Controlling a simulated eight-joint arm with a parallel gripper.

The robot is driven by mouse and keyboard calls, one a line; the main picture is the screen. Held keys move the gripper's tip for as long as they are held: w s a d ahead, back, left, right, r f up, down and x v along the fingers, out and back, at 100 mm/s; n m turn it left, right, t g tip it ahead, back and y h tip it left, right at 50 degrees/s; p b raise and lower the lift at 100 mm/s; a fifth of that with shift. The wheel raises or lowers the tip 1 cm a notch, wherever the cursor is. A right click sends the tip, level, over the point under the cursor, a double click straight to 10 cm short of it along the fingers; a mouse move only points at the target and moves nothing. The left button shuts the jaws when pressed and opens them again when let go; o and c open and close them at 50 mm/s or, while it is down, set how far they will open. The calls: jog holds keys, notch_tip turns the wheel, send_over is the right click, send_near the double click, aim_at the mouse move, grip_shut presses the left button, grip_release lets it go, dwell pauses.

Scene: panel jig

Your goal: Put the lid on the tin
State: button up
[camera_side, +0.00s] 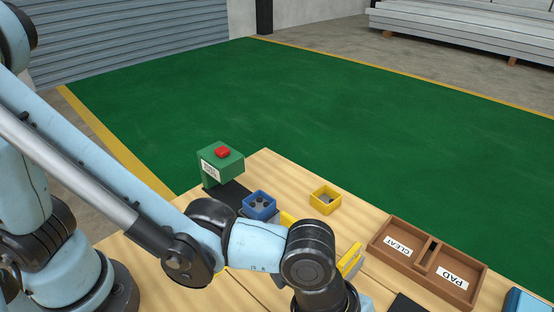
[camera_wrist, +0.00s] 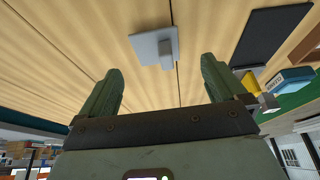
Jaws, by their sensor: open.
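A light grey square plate with a raised knob, which looks like the lid (camera_wrist: 145,44), lies on the wooden table in the wrist view. My gripper (camera_wrist: 160,66) is open, its two green fingers apart and empty. The lid appears between and beyond the fingertips, with no visible contact. In the side view my wrist hides the fingers, and I cannot make out the lid there. I cannot identify the tin for certain. Small grey metallic parts (camera_wrist: 250,82) show beside the right finger, partly hidden.
A brown tray (camera_side: 433,245) labelled CLEAT and PAD stands right of my wrist. A black pad (camera_wrist: 272,42) and a blue box (camera_wrist: 291,79) lie right of the lid. A yellow bin (camera_side: 325,200), blue bin (camera_side: 259,205) and green button box (camera_side: 221,165) stand behind.

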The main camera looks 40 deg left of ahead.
jog(key=shift+s+d+x, duration=0.1)
jog(key=shift+d+x, duration=0.05)
jog(key=shift+x, duration=1.15)
jog(key=shift+s+d+x, duration=0.1)
jog(key=shift+d+x, duration=0.05)
jog(key=shift+x, duration=1.15)
jog(key=shift+r, duration=0.1)
jog(key=c, duration=1.2)
jog(key=shift+r, duration=0.15)
